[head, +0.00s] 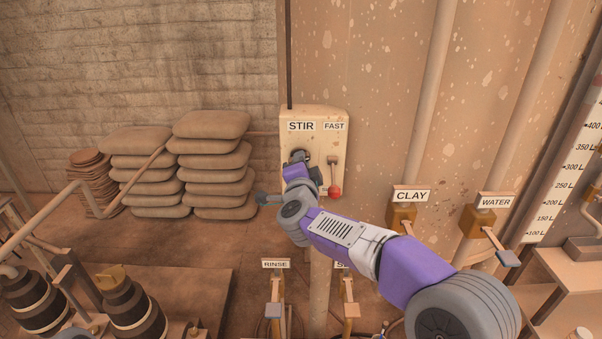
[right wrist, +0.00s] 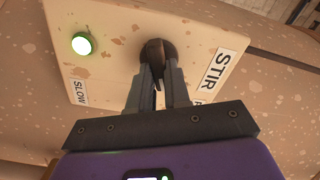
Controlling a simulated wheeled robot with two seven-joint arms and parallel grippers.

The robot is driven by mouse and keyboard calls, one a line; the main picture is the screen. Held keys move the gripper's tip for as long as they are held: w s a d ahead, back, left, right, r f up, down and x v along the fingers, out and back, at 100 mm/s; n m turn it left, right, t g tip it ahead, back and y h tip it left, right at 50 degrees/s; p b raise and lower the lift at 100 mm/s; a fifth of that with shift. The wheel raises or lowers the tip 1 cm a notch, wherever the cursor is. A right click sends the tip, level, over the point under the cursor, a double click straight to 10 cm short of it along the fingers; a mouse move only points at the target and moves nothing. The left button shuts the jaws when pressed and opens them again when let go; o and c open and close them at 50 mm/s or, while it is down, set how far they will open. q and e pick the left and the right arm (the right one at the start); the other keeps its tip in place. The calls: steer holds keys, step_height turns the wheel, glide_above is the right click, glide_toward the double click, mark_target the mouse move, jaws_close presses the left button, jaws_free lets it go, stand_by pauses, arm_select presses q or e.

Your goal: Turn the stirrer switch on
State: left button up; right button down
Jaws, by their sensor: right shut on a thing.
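The stirrer switch is a dark round knob (right wrist: 157,50) on a cream control box (head: 335,150) labelled STIR (head: 300,126). In the head view my right gripper (head: 299,158) is in front of the box and hides most of the knob. In the right wrist view the two fingers of my right gripper (right wrist: 157,88) are shut on the knob's dark grip. A round lamp (right wrist: 83,44) with a green rim glows bright white on the box. The exact angle of the knob is hard to tell. My left gripper is not in view.
A lever with a red ball (head: 334,190) hangs under the FAST label (head: 334,126), close to my right wrist. CLAY (head: 411,196) and WATER (head: 495,201) valves stand to the right. Stacked sacks (head: 210,155) lie left. RINSE (head: 275,264) marks a lower valve.

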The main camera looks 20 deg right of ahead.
steer(key=shift+f+m+b, duration=0.15)
steer(key=shift+m+b, duration=1.4)
steer(key=shift+m, duration=0.75)
steer(key=c, duration=1.1)
jaws_free()
steer(key=v, duration=0.7)
steer(key=shift+s+a+b, duration=0.1)
steer(key=shift+s+b, duration=0.2)
steer(key=shift+b, duration=0.05)
